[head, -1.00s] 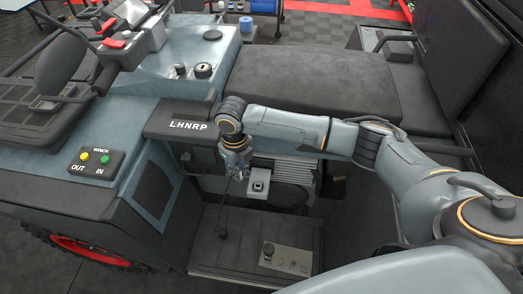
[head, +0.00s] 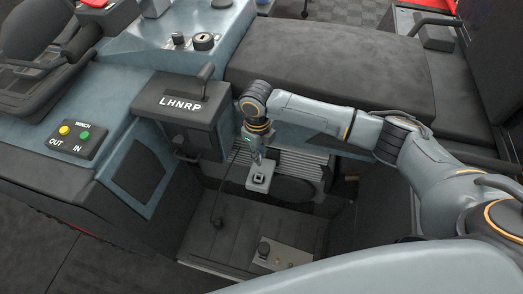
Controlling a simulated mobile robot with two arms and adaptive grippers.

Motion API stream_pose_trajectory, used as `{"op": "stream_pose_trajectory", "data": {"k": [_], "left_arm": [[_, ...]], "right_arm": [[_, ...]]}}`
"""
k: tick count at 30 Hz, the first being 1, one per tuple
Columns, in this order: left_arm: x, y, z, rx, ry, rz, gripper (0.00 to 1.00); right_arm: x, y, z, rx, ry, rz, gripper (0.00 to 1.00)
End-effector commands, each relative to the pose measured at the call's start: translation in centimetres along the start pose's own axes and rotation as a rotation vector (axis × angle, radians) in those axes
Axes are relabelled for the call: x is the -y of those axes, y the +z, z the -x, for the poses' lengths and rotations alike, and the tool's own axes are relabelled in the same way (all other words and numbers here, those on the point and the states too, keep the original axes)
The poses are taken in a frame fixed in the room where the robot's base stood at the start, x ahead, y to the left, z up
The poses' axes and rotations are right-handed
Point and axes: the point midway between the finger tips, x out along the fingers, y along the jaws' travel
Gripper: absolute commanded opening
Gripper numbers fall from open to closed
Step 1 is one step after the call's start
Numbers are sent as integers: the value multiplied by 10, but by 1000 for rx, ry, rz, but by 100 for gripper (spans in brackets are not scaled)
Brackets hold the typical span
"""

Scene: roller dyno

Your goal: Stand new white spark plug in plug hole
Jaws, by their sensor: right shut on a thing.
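My right gripper (head: 257,156) points down just above and behind a pale block with a dark square-rimmed plug hole (head: 259,178) on its top. The gripper is shut on the white spark plug, which is too small and too covered by the fingers to make out clearly. From this angle I cannot tell whether the plug's tip touches the hole or is apart from it. My left gripper is not in view.
A finned engine part (head: 298,165) lies behind the block. The LHNRP shift housing (head: 183,112) stands close to the left of the gripper. A dark cable (head: 217,205) hangs left of the block. A pale panel with a knob (head: 280,257) sits on the footwell floor below.

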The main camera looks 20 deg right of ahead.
Motion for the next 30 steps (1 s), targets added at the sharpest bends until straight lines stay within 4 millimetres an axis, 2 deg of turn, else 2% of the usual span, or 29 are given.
{"op": "stream_pose_trajectory", "data": {"k": [8,18,24,30], "left_arm": [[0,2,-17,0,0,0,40],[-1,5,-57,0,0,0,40],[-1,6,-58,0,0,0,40],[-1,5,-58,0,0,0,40]], "right_arm": [[0,0,-17,0,0,0,0],[-1,0,-56,1,0,0,0],[-1,0,-67,0,0,0,0],[-1,1,-69,1,0,0,0]]}}
